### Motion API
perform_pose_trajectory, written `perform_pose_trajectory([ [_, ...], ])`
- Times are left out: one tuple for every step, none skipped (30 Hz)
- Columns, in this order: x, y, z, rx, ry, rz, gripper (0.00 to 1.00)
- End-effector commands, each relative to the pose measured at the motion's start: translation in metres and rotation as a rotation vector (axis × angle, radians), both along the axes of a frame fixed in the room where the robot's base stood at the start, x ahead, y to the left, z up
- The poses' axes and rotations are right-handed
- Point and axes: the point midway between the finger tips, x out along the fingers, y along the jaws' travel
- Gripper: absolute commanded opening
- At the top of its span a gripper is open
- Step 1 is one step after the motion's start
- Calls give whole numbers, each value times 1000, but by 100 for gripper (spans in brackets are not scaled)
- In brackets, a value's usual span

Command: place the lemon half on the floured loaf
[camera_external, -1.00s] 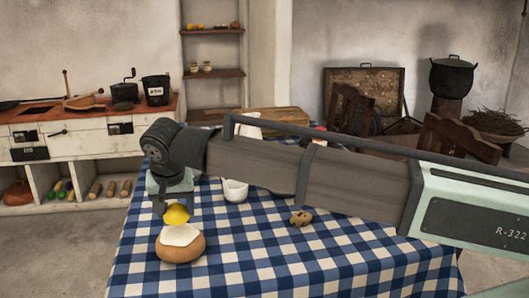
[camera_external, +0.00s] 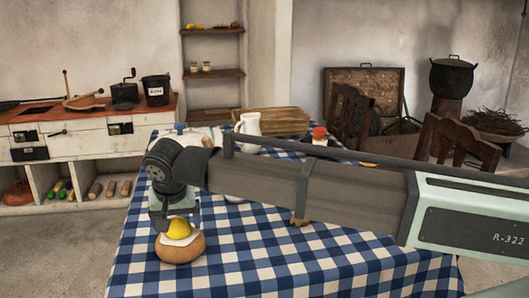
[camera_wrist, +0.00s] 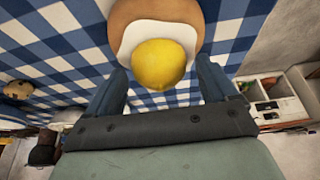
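The yellow lemon half (camera_external: 180,228) rests on the white floured top of the round brown loaf (camera_external: 180,250), near the table's front left. In the wrist view the lemon half (camera_wrist: 158,65) lies over the white patch of the loaf (camera_wrist: 122,12), near the patch's lower edge. My gripper (camera_external: 176,222) is low over the loaf. Its fingers stand apart on either side of the lemon half, with a gap visible at the right finger in the wrist view (camera_wrist: 162,72). The underside of the lemon half is hidden.
The blue checked tablecloth (camera_external: 300,262) is clear in front and to the right of the loaf. A small brown item (camera_external: 300,221) is partly hidden by my arm. A white jug (camera_external: 250,125) and a red-lidded jar (camera_external: 319,135) stand behind my arm.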

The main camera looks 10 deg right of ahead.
Motion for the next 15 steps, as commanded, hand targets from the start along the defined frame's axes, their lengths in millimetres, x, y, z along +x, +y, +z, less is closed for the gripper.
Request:
perform_pose_trajectory([
  [0, 0, 0, 0, 0, 0, 89],
  [0, 0, 0, 0, 0, 0, 89],
  [0, 0, 0, 0, 0, 0, 89],
  [0, 0, 0, 0, 0, 0, 89],
  [0, 0, 0, 0, 0, 0, 89],
  [0, 0, 0, 0, 0, 0, 89],
  [0, 0, 0, 0, 0, 0, 89],
  [0, 0, 1, 0, 0, 0, 89],
  [0, 0, 2, 0, 0, 0, 89],
  [0, 0, 3, 1, 0, 0, 89],
  [0, 0, 5, 1, -1, 0, 89],
  [-2, 0, 8, 2, -1, 1, 89],
  [-3, 0, 11, 2, -1, 1, 89],
  [-4, 0, 15, 2, -1, 1, 89],
  [-7, 0, 20, 2, -1, 1, 89],
])
